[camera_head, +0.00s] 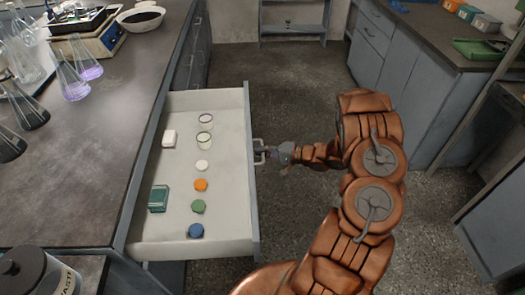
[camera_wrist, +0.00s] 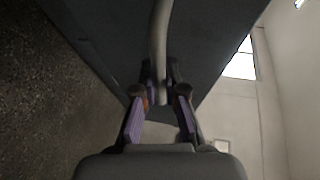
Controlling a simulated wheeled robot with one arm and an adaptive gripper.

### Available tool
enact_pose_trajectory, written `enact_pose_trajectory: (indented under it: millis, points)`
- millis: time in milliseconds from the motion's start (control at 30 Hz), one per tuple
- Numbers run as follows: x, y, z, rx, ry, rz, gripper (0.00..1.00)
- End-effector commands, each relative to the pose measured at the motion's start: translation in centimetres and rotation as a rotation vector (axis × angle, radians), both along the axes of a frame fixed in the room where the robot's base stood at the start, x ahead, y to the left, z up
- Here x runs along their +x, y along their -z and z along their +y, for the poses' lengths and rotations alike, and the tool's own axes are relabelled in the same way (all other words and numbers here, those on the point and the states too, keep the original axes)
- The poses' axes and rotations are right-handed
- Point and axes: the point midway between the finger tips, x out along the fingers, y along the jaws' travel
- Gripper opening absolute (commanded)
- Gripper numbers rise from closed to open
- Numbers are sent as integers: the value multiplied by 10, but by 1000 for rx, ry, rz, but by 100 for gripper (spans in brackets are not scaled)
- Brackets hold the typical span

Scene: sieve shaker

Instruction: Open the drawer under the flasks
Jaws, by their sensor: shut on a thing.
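The drawer (camera_head: 222,237) under the flasks is pulled far out from the bench in the head view, with its inside showing. Its front panel (camera_head: 251,185) faces right and bears a metal handle (camera_head: 259,152). My gripper (camera_head: 271,155) is at this handle, on the outer side of the panel. In the wrist view my gripper (camera_wrist: 160,105) has the handle bar (camera_wrist: 158,50) between its two fingers and is shut on it.
A waste bin (camera_head: 35,275) stands at lower left. Open floor (camera_head: 300,90) lies between the benches.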

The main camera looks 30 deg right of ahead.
Motion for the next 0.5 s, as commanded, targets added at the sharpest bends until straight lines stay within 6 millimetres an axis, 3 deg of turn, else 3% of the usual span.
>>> enact_pose_trajectory:
  millis: [33, 67, 300, 500]
  points:
    - [-1, 1, 0, 0, 0, 1, 0]
    - [-1, 1, 0, 1, 0, 2, 11]
    - [0, 0, 0, 0, 1, 1, 36]
    - [0, 0, -1, 1, 1, 0, 36]
